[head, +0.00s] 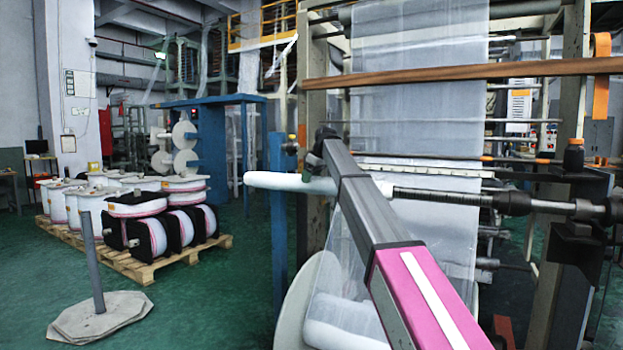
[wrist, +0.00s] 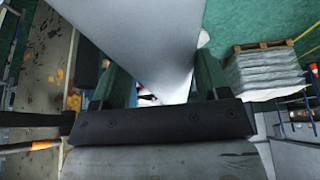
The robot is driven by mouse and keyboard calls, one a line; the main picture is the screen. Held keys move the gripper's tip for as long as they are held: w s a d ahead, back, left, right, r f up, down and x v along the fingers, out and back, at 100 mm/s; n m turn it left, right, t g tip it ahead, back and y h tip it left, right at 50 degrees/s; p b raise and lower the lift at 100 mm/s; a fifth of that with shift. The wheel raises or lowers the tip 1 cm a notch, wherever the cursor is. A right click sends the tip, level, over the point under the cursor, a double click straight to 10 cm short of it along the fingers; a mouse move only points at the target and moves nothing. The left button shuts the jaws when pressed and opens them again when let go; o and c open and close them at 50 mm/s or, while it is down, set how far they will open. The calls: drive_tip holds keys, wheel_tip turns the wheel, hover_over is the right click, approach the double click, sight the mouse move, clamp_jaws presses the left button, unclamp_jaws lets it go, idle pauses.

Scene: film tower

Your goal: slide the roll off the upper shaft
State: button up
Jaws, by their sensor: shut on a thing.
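The white roll (head: 275,181) lies level in the head view, its left end free in the air. Its right end, just past my arm, meets the dark upper shaft (head: 440,197); how much shaft is inside the roll cannot be seen. My gripper (head: 317,168) is at the middle of the roll, partly hidden by my own arm. In the wrist view the green fingers of my gripper (wrist: 158,80) stand on both sides of the white roll (wrist: 125,30), shut on it.
A lower white roll (head: 345,322) and clear film (head: 420,110) are below and behind. A blue post (head: 278,215) stands behind the roll's left end. A grey post on a base (head: 100,312) and a pallet of spools (head: 150,265) are left. Green floor between is free.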

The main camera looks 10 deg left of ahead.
drive_tip(key=shift+w+a, duration=1)
drive_tip(key=shift+a, duration=1.45)
drive_tip(key=shift+w+a, duration=1.05)
drive_tip(key=shift+a, duration=1.45)
drive_tip(key=shift+w+a, duration=1)
drive_tip(key=shift+a, duration=1.55)
drive_tip(key=shift+w+a, duration=1.05)
drive_tip(key=shift+a, duration=1.4)
drive_tip(key=shift+w+a, duration=1)
drive_tip(key=shift+a, duration=1.4)
drive_tip(key=shift+w+a, duration=1.05)
drive_tip(key=shift+a, duration=1.4)
drive_tip(key=shift+r, duration=0.1)
